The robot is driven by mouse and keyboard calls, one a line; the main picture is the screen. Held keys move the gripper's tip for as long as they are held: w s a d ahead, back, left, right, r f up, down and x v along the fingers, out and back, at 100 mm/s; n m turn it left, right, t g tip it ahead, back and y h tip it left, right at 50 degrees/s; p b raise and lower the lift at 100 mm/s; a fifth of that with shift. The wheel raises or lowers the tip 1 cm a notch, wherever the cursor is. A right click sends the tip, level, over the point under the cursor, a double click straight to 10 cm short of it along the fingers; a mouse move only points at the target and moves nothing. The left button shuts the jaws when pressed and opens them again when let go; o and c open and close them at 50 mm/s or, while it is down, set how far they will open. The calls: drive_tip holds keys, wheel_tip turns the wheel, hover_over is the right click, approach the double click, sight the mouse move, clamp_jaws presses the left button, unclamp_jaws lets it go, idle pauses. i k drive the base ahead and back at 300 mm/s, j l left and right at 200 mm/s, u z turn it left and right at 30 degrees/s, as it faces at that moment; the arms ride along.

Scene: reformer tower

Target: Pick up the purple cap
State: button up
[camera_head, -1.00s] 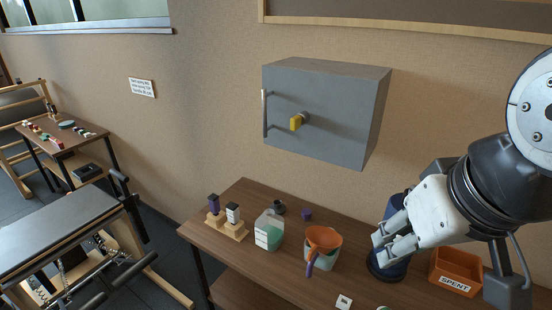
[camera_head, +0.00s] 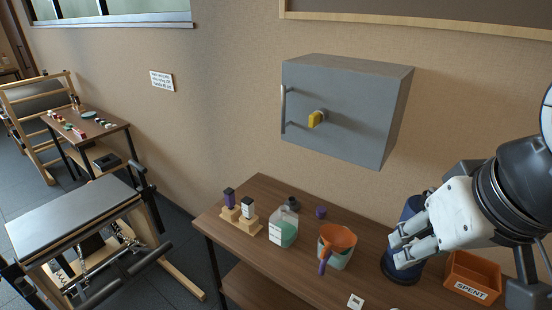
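A small purple cap (camera_head: 320,212) stands on the brown wooden table (camera_head: 262,195), towards the back and near the wall. It lies between a clear jug with green liquid (camera_head: 283,229) and an orange funnel (camera_head: 339,238). My gripper (camera_head: 396,251) is to the right of the cap and apart from it, in front of a dark blue cylinder (camera_head: 413,209). Its two fingers point left and look spread, with nothing visible between them. The gripper hides part of the blue cylinder.
A black cap (camera_head: 292,203) is by the jug. A wooden stand (camera_head: 240,220) holds a purple-topped and a white-and-black item. An orange bin marked SPENT (camera_head: 473,275) is at right. A grey wall cabinet (camera_head: 345,110) hangs above. A small white card (camera_head: 356,301) lies in front.

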sight(321, 212)
drive_tip(key=i+j, duration=0.1)
drive_tip(key=j, duration=0.4)
drive_tip(key=i+j, duration=0.15)
drive_tip(key=j, duration=0.3)
drive_tip(key=i+j+z, duration=0.1)
drive_tip(key=j, duration=0.4)
